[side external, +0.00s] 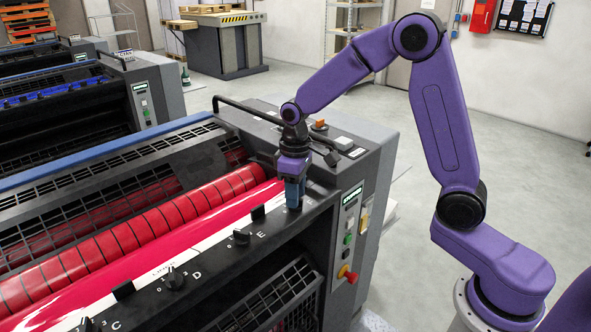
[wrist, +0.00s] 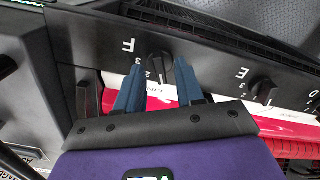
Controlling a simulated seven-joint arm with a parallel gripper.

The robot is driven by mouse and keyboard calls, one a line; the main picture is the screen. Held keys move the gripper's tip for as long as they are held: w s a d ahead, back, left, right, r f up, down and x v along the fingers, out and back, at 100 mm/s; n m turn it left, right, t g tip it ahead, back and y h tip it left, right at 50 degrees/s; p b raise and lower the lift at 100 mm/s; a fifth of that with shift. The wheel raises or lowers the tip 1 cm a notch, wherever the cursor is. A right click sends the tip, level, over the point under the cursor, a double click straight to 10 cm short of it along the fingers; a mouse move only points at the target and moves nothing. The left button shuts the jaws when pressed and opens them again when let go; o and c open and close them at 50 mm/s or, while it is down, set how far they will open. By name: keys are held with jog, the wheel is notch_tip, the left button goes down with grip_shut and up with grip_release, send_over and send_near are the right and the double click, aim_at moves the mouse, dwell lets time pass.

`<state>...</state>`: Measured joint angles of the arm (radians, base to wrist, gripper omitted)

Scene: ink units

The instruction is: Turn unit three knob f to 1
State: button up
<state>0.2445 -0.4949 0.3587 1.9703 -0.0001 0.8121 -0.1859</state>
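Knob F (wrist: 159,70) is a black knob on the dark rail of the front press unit, with the letter F (wrist: 128,45) and small white numbers beside it. In the wrist view my gripper (wrist: 159,63) is open, its two blue fingers apart, with knob F between the fingertips. Whether either finger touches it, I cannot tell. The number it points at is unclear. In the side view my gripper (side external: 294,205) points down at the rail's right end and hides knob F. Knob E (side external: 241,237) stands to its left; it also shows in the wrist view (wrist: 264,90).
Knob D (side external: 174,278) is further along the rail. Black upright tabs (side external: 258,212) stand near the knobs. A red-banded roller (side external: 150,225) lies behind the rail. A button panel (side external: 349,225) with a red stop button (side external: 348,273) is right of my gripper.

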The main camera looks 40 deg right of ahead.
notch_tip(320, 180, up, 17)
dwell(0.4)
dwell(0.4)
jog(key=s+a+f+n, duration=0.2)
jog(key=s+f, duration=0.1)
jog(key=s, duration=0.4)
jog(key=s+a+f+n, duration=0.2)
jog(key=s, duration=0.4)
jog(key=s+d+f+n, duration=0.1)
jog(key=s+d+f, duration=0.1)
jog(key=s, duration=0.6)
jog(key=s+d+f+n, duration=0.2)
jog(key=s+f, duration=0.3)
jog(key=s, duration=0.3)
jog(key=shift+s+n, duration=0.3)
jog(key=shift+s, duration=0.05)
jog(key=shift+r, duration=0.1)
